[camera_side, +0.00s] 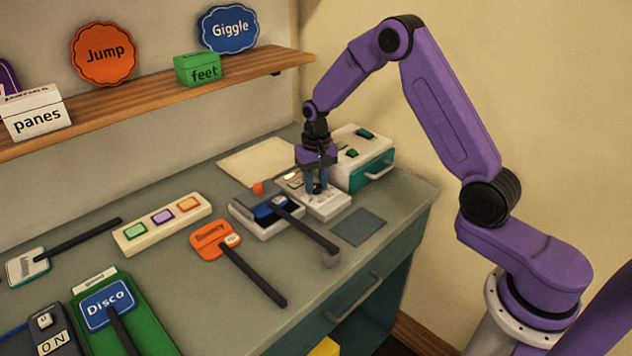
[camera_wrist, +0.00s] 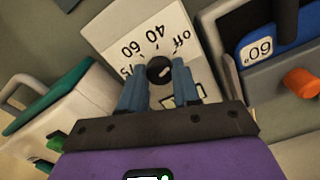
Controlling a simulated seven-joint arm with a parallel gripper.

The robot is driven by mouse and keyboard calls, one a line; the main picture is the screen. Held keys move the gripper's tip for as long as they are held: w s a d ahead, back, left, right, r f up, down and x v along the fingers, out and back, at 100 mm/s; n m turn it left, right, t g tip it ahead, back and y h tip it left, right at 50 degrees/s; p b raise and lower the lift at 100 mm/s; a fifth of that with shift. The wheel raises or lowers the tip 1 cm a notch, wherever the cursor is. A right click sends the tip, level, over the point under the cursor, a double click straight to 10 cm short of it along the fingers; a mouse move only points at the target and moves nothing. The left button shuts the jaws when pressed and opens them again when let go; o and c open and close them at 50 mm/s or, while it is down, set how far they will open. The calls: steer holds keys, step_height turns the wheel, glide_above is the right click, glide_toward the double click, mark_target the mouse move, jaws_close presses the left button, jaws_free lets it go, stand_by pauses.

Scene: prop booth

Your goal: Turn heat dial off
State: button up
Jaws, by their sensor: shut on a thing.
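The heat dial is a small black round knob (camera_wrist: 160,70) on a white panel (camera_wrist: 128,30) printed with "off", "40", "60" and a partly hidden "75". A pale mark shows on the knob's face; which label it points at I cannot tell. My gripper (camera_wrist: 160,86) is shut on the knob, one blue finger on each side, and the fingers cover part of the panel. In the side view my gripper (camera_side: 317,188) reaches straight down to the white dial box (camera_side: 327,206) on the counter, and the knob is mostly hidden between the fingers.
A white and teal box with a handle (camera_side: 362,155) stands close behind the dial. A tray with a blue sign (camera_side: 262,228) sits just left. Black-handled paddles, including an orange one (camera_side: 214,240), lie further left. A flat grey square (camera_side: 358,227) lies in front.

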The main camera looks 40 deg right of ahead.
mark_target(316, 186)
steer(key=shift+m, duration=0.3)
steer(key=o, duration=1.1)
steer(key=shift+c, duration=0.2)
steer(key=shift+r, duration=0.1)
step_height(316, 186, up, 17)
steer(key=shift+r, duration=0.15)
